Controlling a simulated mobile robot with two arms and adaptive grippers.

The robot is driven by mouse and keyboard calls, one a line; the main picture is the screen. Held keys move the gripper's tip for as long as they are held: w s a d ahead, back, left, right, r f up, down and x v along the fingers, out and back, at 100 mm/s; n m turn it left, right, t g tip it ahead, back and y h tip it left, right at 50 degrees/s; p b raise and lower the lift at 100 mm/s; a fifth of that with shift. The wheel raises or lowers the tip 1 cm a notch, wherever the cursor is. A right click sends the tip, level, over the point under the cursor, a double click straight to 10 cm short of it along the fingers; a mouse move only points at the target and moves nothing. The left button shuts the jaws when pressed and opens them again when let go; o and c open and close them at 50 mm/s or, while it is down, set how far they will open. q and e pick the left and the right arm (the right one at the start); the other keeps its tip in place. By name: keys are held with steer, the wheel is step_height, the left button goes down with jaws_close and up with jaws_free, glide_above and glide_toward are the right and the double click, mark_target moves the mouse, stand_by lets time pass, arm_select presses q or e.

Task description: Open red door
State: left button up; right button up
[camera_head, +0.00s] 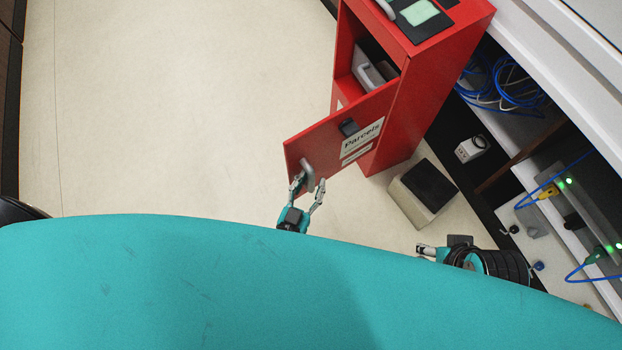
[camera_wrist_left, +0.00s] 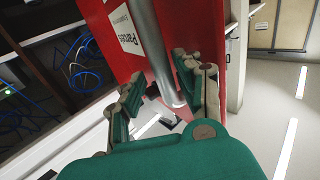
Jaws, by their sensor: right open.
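The red door (camera_head: 320,137) of a red cabinet (camera_head: 431,84) with a "Parcels" label stands ajar, swung out toward the lower left, and the inside shows behind it. Its grey handle (camera_head: 307,171) is near the door's free edge. My left gripper (camera_head: 308,183) is at the handle with its fingers apart. In the left wrist view the handle (camera_wrist_left: 153,48) lies between the spread fingers of the left gripper (camera_wrist_left: 156,78), with gaps beside it. My right gripper (camera_head: 425,250) is open, low at the right and partly hidden by my body.
A beige box with a dark top (camera_head: 424,190) stands on the floor right of the cabinet. A shelf unit with blue cables (camera_head: 505,84) and lit devices runs along the right. The pale floor (camera_head: 180,110) left of the door is clear.

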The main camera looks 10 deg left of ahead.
arm_select(q)
steer(key=s+a, duration=0.2)
steer(key=s, duration=0.9)
